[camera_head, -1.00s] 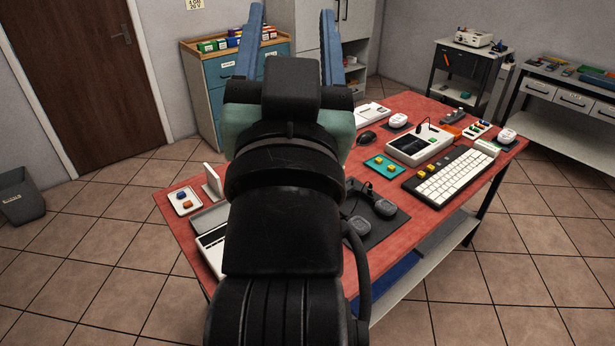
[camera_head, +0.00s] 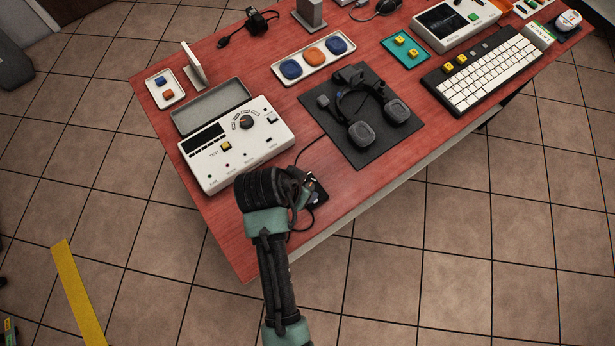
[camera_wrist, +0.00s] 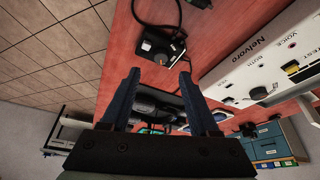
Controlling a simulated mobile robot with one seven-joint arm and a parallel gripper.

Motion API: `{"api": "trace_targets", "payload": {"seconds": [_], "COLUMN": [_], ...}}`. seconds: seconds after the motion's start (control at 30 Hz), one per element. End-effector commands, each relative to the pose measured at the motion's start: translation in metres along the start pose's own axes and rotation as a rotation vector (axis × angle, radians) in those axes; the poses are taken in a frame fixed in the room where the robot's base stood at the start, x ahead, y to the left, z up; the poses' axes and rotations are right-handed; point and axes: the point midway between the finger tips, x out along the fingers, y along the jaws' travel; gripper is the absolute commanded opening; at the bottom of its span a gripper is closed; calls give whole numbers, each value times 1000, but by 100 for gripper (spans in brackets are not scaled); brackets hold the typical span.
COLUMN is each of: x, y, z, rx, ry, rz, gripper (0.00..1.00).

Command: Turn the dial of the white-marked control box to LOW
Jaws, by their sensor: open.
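A small black control box (camera_wrist: 160,48) with white marking and a round dial with an orange spot shows in the wrist view, just beyond my fingertips. The dial's setting is too small to read. In the head view the box (camera_head: 317,192) is partly hidden behind my wrist, near the table's front edge, with a black cable around it. My gripper (camera_wrist: 160,73) is open, its two blue fingers apart with nothing held between them. The box does not appear to be between the fingers. In the head view my wrist hides the fingers.
A white test device (camera_head: 237,145) with its own dial stands left of the box on the red table (camera_head: 240,235). A black headset (camera_head: 375,118) lies on a dark mat (camera_head: 352,150) behind the box. A tray with coloured discs (camera_head: 314,59) and a keyboard (camera_head: 490,75) are farther back.

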Motion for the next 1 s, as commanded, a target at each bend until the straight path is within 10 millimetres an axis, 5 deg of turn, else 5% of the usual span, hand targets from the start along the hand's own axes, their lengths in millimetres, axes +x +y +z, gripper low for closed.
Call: {"api": "trace_targets", "payload": {"seconds": [0.4, 0.87, 1.0], "x": [65, 75, 75], "y": [-1, -1, -1], "z": [-1, -2, -2], "rx": [1, 1, 1], "ry": [1, 3, 3], "rz": [-2, -4, -4], "gripper": [62, 62, 40]}}
